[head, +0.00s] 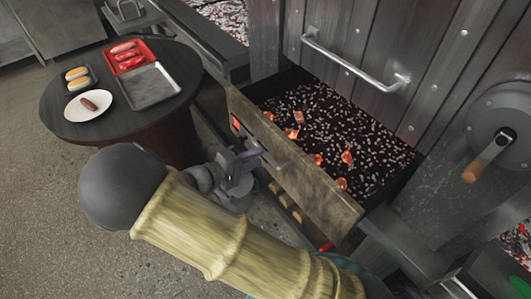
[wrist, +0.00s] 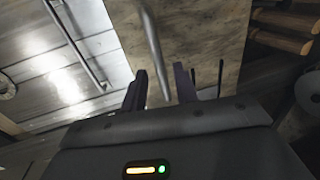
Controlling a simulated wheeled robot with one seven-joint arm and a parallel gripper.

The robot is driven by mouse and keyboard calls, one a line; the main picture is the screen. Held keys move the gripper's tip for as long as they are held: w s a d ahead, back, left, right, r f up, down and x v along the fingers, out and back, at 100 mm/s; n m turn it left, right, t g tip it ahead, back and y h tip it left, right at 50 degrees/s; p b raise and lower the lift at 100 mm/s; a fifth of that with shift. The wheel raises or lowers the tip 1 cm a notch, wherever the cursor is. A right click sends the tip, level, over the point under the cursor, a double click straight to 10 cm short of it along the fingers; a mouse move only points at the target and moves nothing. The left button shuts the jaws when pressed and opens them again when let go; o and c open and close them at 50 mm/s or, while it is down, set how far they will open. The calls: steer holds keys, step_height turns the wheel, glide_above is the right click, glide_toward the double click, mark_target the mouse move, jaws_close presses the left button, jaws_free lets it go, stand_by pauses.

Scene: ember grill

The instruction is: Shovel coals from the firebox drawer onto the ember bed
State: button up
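The firebox drawer (head: 325,192) is pulled out of the metal front, with a pale, worn front panel. Dark ash and several glowing orange coals (head: 346,157) lie inside it. My gripper (head: 250,160) is at the outer face of the panel, by the drawer's bar handle (head: 268,153). In the wrist view the handle (wrist: 152,50) runs down between the two fingers (wrist: 160,88), which stand apart with gaps beside the bar. Beds of grey and red embers show at the top (head: 225,14) and at the right edge (head: 518,247). I cannot make out a shovel.
A round dark table (head: 120,125) at left holds a red tray (head: 150,53) of sausages, an empty metal tray (head: 150,86) and a white plate (head: 73,109). Split logs (head: 286,199) sit below the drawer. A round metal disc with a wooden handle (head: 487,160) is at right.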

mark_target(264, 155)
steer(key=x, duration=0.4)
steer(key=shift+s+d, duration=0.1)
steer(key=shift+d, duration=0.15)
steer(key=shift+a, duration=0.1)
jaws_close()
steer(key=shift+a, duration=0.15)
steer(key=v, duration=0.3)
steer(key=f+p+v, duration=0.1)
steer(key=v, duration=0.1)
steer(key=shift+s+a, duration=0.3)
steer(key=shift+a, duration=0.05)
jaws_free()
steer(key=shift+w+d, duration=0.15)
